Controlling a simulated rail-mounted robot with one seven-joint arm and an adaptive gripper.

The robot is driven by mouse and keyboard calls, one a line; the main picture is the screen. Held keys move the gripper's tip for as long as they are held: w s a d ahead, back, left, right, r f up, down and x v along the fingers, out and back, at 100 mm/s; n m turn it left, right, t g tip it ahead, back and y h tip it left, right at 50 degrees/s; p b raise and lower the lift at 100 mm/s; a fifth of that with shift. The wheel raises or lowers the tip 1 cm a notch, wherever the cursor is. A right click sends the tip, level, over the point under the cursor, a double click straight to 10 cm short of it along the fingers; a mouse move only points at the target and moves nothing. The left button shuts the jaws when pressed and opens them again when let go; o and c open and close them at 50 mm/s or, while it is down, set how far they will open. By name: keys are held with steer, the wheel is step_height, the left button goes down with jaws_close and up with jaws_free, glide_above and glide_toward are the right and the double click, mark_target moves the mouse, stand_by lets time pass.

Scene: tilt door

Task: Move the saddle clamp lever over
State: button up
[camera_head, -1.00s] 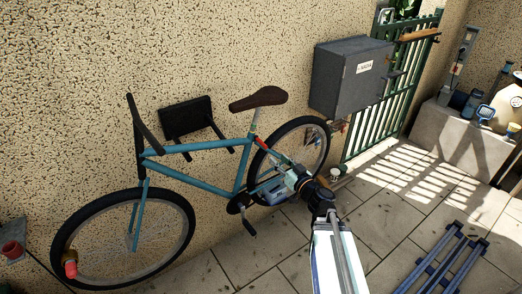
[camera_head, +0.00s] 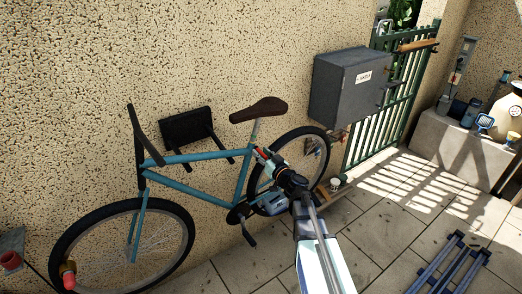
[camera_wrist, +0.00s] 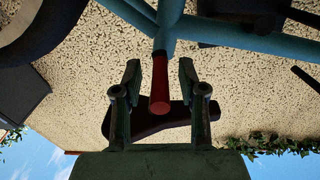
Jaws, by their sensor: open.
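The red saddle clamp lever (camera_wrist: 160,85) juts from the frame joint below the saddle. The wrist view shows it between my gripper's (camera_wrist: 160,72) two open fingers, with a gap on each side. In the head view, the lever (camera_head: 260,153) is small and partly hidden by my gripper (camera_head: 268,161), which is close to the seat tube. The dark brown saddle (camera_head: 259,109) sits on its post above the clamp. In the wrist view, the saddle (camera_wrist: 150,126) shows dark behind the lever. The teal bicycle frame (camera_head: 195,189) stands along the wall.
A grey box (camera_head: 345,90) hangs on the wall right of the saddle, beside a green gate (camera_head: 390,120). A dark wall bracket (camera_head: 186,127) is behind the frame. The rear wheel (camera_head: 300,165) is close to my arm. Paving (camera_head: 375,215) at right is largely clear.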

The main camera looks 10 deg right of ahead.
steer(key=shift+w+a, duration=0.15)
steer(key=shift+w, duration=0.2)
jaws_close()
